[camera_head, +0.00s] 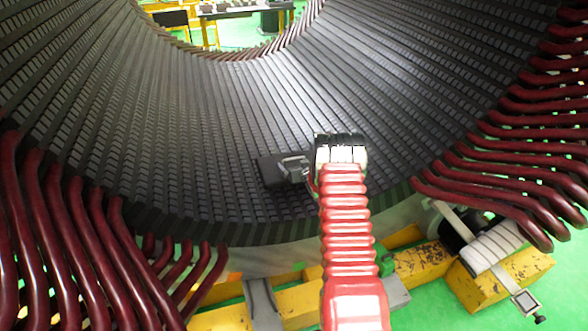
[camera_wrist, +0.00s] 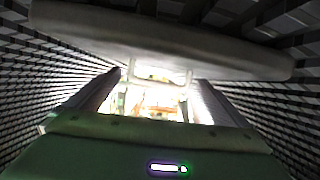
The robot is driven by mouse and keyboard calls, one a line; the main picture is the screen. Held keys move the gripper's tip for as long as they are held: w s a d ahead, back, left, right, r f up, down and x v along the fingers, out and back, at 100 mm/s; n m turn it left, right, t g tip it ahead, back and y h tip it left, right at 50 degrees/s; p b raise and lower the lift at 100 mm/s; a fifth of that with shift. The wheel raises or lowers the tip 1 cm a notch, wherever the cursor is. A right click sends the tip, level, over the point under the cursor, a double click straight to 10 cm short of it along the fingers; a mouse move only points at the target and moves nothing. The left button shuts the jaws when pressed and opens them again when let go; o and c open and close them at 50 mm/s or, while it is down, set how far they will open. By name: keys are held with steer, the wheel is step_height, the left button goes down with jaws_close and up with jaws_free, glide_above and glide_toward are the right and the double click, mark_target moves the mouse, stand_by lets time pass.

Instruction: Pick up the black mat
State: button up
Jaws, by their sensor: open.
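My gripper (camera_head: 340,145) is at the end of my red ribbed arm, low over the inner wall of the stator bore in the head view. A dark flat piece (camera_head: 269,170) shows just left of it, with a small grey bracket (camera_head: 293,168) between them. I cannot tell whether this piece is the black mat or whether it rests on the wall. The jaws are open, but their tips are hard to make out. In the wrist view, a pale rounded bar crosses the top and a dark green-grey body with a small light lies below. No mat is clear there.
The dark slotted stator wall (camera_head: 200,150) curves up on both sides. Dark red coil ends (camera_head: 60,210) stick out at the left, and more (camera_head: 520,150) at the right. Yellow supports (camera_head: 425,265) stand below on a green floor. A table (camera_head: 240,10) stands beyond the bore.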

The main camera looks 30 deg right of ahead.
steer(key=shift+w+d+f, duration=0.2)
steer(key=shift+w+f, duration=0.1)
steer(key=shift+w, duration=0.35)
steer(key=shift+c, duration=0.6)
steer(key=shift+r, duration=0.1)
steer(key=c, duration=1.1)
